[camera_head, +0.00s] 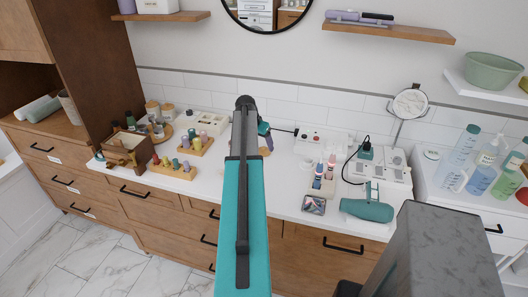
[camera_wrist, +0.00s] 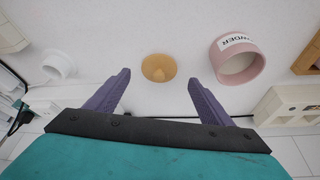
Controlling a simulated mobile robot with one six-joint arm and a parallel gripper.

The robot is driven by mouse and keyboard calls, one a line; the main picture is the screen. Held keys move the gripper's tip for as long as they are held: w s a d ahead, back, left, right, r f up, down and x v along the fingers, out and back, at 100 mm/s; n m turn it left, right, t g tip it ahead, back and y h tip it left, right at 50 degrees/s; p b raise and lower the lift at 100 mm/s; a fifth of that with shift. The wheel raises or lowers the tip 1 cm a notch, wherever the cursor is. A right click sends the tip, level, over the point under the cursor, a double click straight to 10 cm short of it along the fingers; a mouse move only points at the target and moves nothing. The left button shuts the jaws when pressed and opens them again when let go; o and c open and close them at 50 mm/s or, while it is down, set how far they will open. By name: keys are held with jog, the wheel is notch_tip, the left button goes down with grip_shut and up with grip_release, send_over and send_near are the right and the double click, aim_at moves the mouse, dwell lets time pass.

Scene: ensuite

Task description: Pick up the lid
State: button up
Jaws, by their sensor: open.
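The lid (camera_wrist: 159,67) is a small round tan disc with a little knob, lying on the white counter in the wrist view. My gripper (camera_wrist: 158,77) is open and empty, with one purple finger on each side of the lid in the picture. The fingers appear apart from it; the height between them is hard to tell. A pink round jar (camera_wrist: 238,62) with an open top and dark lettering stands to the right of the lid. In the head view my arm hides most of this part of the counter.
In the wrist view, a small white cup-like thing (camera_wrist: 59,66) is at the left and a cream box (camera_wrist: 288,105) at the right. In the head view, wooden holders with bottles (camera_head: 172,168) stand left, and a teal hair dryer (camera_head: 367,209) lies right.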

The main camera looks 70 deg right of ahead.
aim_at(263, 148)
jog(key=shift+p+x, duration=0.95)
jog(key=shift+x, duration=1.2)
jog(key=shift+s, duration=0.1)
jog(key=c, duration=1.1)
jog(key=shift+r, duration=0.2)
jog(key=shift+r+b, duration=1.05)
jog(key=shift+r, duration=0.45)
jog(key=s+a+b, duration=0.1)
jog(key=s+a, duration=0.1)
jog(key=a, duration=0.2)
jog(key=s+a+r+b, duration=0.1)
jog(key=s+a+b, duration=0.1)
jog(key=a, duration=0.3)
jog(key=s+a+b, duration=0.1)
jog(key=s+a, duration=0.3)
jog(key=a, duration=0.1)
jog(key=shift+r+b, duration=0.3)
